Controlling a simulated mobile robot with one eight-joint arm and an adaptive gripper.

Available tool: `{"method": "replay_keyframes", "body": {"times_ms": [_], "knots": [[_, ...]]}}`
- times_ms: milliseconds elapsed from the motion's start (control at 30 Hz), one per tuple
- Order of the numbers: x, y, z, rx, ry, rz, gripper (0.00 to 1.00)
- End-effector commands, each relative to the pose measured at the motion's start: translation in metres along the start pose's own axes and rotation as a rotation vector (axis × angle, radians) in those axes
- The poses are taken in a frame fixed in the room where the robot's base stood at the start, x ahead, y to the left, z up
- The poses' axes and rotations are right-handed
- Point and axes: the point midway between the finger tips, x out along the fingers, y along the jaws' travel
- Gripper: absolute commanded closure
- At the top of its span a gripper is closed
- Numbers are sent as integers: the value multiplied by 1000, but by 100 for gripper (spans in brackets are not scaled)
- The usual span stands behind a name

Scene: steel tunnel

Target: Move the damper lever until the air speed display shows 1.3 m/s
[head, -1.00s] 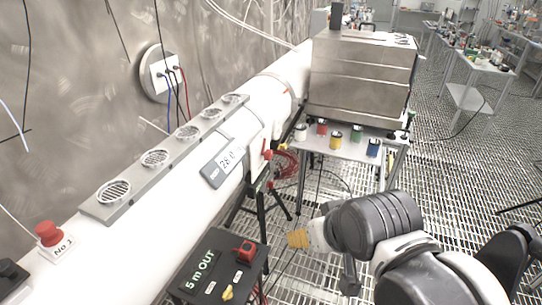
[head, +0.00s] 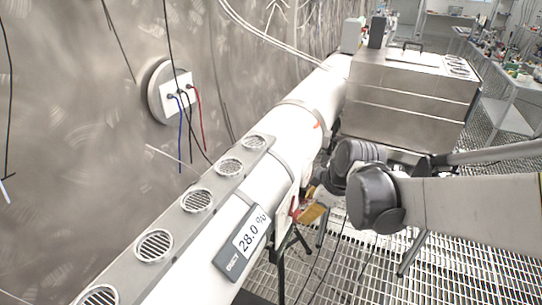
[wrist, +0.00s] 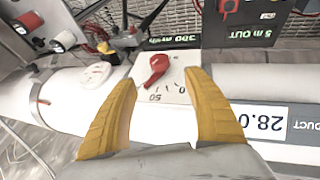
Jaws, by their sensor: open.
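The red lever (wrist: 153,68) sits on a white plate with a printed scale on the white duct, in the wrist view. My gripper (wrist: 160,76) is open, with its yellow fingertips apart on either side of the lever; I cannot tell whether they touch it. In the head view my gripper (head: 312,207) is beside the duct, and the lever (head: 295,207) shows only in part. A grey display (head: 243,245) on the duct reads 28.0 %; it also shows upside down in the wrist view (wrist: 262,121). I see no readable air speed in m/s.
The white duct (head: 300,125) runs along the wall to a steel box (head: 405,95). A grey strip with round vents (head: 178,215) lies along its top.

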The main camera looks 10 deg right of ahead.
Motion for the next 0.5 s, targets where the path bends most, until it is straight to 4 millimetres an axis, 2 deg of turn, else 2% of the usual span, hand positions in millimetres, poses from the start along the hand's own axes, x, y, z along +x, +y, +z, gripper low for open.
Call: {"method": "replay_keyframes", "body": {"times_ms": [167,500], "knots": [[16,2,1,-31,3,-7,40],[82,1,1,-30,2,-5,40]]}}
